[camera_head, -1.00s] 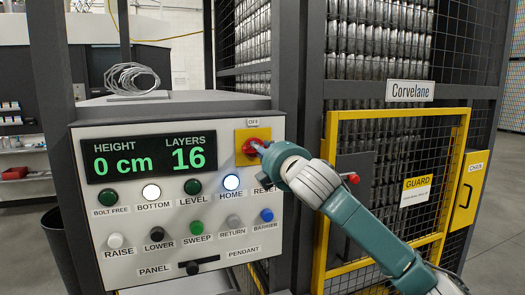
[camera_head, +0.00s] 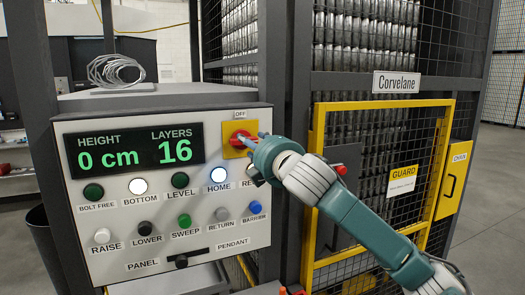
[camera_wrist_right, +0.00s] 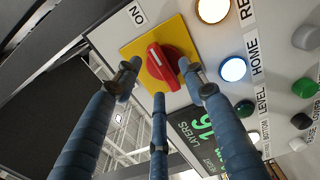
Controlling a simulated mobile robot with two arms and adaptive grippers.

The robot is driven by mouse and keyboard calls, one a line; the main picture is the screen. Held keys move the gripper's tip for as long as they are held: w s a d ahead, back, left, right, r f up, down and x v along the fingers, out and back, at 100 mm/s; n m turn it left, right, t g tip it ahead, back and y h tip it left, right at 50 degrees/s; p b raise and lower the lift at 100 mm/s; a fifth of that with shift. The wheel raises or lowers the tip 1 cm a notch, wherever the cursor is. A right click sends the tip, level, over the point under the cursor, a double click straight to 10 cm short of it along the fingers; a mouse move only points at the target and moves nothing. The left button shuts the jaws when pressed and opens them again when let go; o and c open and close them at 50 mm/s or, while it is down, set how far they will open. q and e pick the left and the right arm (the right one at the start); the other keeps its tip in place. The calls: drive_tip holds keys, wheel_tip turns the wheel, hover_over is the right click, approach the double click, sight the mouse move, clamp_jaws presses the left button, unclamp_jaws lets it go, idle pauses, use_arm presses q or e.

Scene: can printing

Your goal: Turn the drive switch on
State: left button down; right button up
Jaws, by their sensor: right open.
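The drive switch is a red rotary knob (camera_head: 238,137) on a yellow plate (camera_head: 229,152) at the top right of the control panel. An OFF label shows above the plate in the head view. In the right wrist view the red knob (camera_wrist_right: 160,64) sits between my blue fingers, and an ON label (camera_wrist_right: 137,14) shows beside the plate. My right gripper (camera_head: 252,145) is open at the knob, with its fingers around it; I cannot tell whether they touch it. The fingers partly hide the knob and plate in the head view. My left gripper is not in view.
The panel (camera_head: 85,240) has a display (camera_head: 133,150) reading 0 cm and 16 layers, with several buttons below. The white HOME button (camera_wrist_right: 233,69) is lit, close to the switch. A yellow-framed guard gate (camera_head: 318,190) stands at the right, behind my right arm.

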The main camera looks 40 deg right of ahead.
drive_tip(key=v, duration=0.9)
drive_tip(key=shift+s, duration=0.25)
